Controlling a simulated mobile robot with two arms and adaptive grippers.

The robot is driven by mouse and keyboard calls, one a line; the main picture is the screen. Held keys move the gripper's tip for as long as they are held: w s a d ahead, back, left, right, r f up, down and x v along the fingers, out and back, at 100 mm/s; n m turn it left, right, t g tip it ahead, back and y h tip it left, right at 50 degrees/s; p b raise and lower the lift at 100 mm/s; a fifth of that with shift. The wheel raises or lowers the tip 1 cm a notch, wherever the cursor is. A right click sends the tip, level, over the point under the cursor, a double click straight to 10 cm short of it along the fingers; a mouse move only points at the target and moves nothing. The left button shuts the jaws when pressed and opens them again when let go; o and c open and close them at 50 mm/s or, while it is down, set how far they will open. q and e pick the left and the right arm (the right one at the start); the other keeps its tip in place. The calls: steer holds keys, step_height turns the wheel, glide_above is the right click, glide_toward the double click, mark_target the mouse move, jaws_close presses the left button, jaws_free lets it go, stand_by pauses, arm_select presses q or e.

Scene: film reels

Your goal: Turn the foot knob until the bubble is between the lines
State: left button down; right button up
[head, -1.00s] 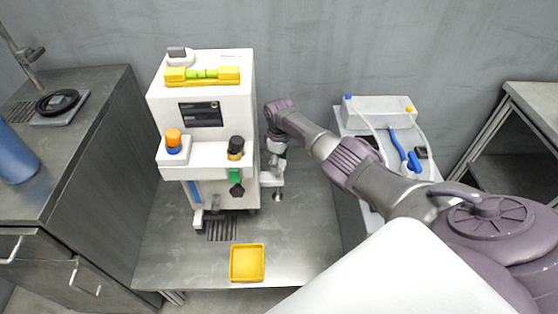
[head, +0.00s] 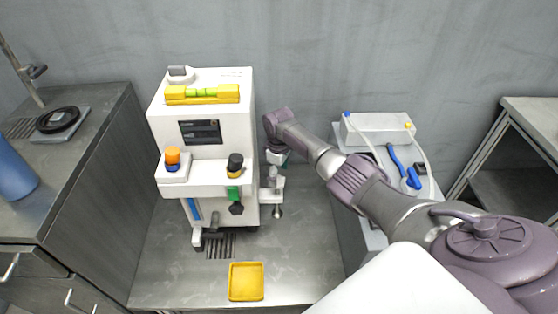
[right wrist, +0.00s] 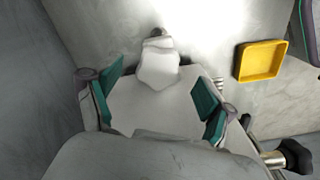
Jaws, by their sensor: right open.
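A yellow spirit level (head: 202,94) with a green vial lies on top of the white machine (head: 225,140). The bubble and lines are too small to tell apart. A white bracket (head: 268,196) sticks out low on the machine's right side, with a small metal foot (head: 277,211) under it. My right gripper (head: 277,158) points down just above this bracket. In the right wrist view its green-padded fingers (right wrist: 158,96) are spread apart, with a pale lobed piece (right wrist: 158,66), likely the foot knob, beyond and between them; no finger visibly touches it. My left gripper is out of view.
A yellow tray (head: 246,282) lies on the metal table (head: 180,277) in front of the machine. Black-topped (head: 235,162) and orange-topped (head: 172,156) knobs stand on its front ledge. A white box (head: 378,129) with tubing stands at right. Table around the tray is clear.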

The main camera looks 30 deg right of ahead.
mark_target(279, 180)
step_height(279, 180, up, 10)
steer(key=shift+f, duration=0.25)
stand_by(0.5)
